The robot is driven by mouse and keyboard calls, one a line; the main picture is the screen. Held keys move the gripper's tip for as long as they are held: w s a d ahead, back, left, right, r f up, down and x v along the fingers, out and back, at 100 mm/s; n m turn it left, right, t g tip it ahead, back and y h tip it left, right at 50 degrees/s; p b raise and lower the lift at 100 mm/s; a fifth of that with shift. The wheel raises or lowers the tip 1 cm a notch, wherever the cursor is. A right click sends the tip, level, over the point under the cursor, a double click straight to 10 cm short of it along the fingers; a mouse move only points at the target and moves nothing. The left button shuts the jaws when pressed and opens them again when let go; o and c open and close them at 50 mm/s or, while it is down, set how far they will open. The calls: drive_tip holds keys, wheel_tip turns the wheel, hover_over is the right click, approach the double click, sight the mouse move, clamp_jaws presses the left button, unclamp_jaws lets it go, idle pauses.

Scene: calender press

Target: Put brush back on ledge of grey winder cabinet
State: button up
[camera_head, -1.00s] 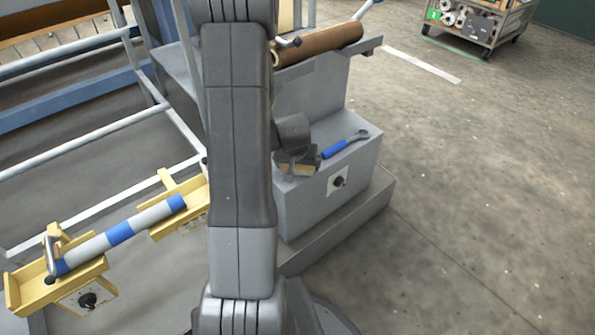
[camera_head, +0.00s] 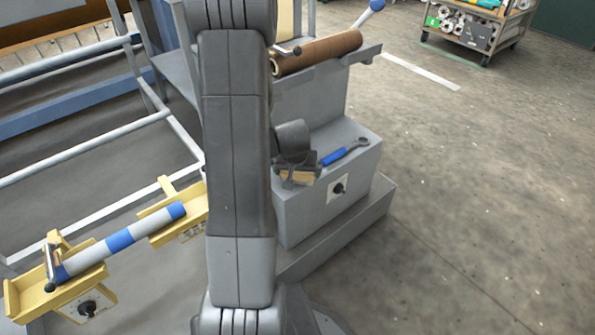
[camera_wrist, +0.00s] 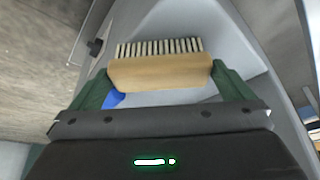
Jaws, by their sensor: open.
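The brush (camera_wrist: 160,74) has a tan wooden block and pale bristles. In the wrist view it lies between my gripper's (camera_wrist: 160,80) two dark green fingers, its bristles pointing away from the palm. The fingers are open at the two ends of the block; any small gap is hard to tell. In the head view my gripper (camera_head: 297,170) is at the left part of the ledge of the grey winder cabinet (camera_head: 322,212), with the brush (camera_head: 297,178) at the ledge's front edge. My gripper partly hides the brush there, and its contact with the ledge is unclear.
A blue-handled wrench (camera_head: 345,152) lies on the ledge, right of my gripper. A brown roll (camera_head: 318,52) rests higher on the cabinet. A black knob (camera_head: 339,189) is on the front. Yellow cradles (camera_head: 35,296) hold a blue-grey roller at left.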

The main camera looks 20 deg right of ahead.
drive_tip(key=p+v, duration=0.3)
drive_tip(key=v, duration=0.7)
